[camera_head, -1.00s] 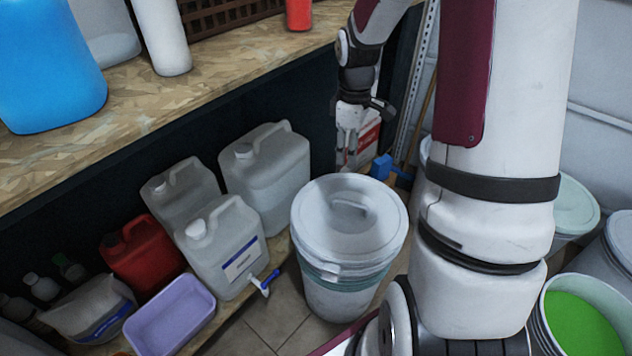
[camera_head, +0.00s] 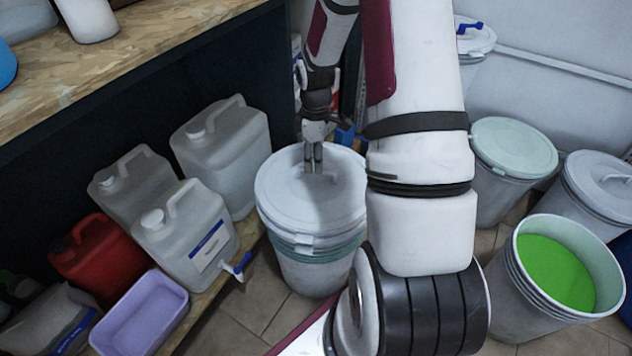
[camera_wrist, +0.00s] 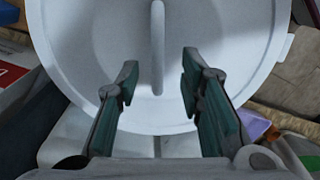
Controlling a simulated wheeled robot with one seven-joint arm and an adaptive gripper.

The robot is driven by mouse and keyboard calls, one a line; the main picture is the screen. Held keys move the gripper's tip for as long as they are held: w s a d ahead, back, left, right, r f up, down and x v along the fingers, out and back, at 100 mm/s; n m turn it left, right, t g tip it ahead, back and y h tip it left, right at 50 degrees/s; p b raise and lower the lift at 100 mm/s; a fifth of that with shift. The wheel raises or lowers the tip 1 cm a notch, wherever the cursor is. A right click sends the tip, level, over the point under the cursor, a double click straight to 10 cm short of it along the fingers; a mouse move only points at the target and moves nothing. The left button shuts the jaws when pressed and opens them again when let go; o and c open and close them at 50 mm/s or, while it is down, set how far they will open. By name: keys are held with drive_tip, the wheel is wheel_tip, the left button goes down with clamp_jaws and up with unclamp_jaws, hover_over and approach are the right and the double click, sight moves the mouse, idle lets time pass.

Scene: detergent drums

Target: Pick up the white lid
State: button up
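The white lid (camera_head: 287,197) lies on top of a white drum (camera_head: 308,273) in the middle of the head view. The lid has a raised handle bar, which the gripper partly covers in that view. My gripper (camera_head: 313,158) is above the lid's middle and points down at it. In the wrist view the white lid (camera_wrist: 90,40) fills most of the upper picture, and its handle (camera_wrist: 157,48) runs upright just beyond the fingertips. My gripper (camera_wrist: 159,80) is open, with one finger on each side of the handle's line. Nothing is between the fingers.
Several canisters stand left of the drum, including a red one (camera_head: 92,250), with a lilac tub (camera_head: 142,312) in front. An open drum with green contents (camera_head: 556,272) and lidded drums (camera_head: 513,148) stand at the right. A wooden shelf (camera_head: 140,50) overhangs the left side.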

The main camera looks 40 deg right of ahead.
sight(316, 180)
wheel_tip(316, 180, down, 5)
drive_tip(key=shift+s+d+f+b, duration=0.1)
drive_tip(key=shift+b, duration=1.05)
clamp_jaws()
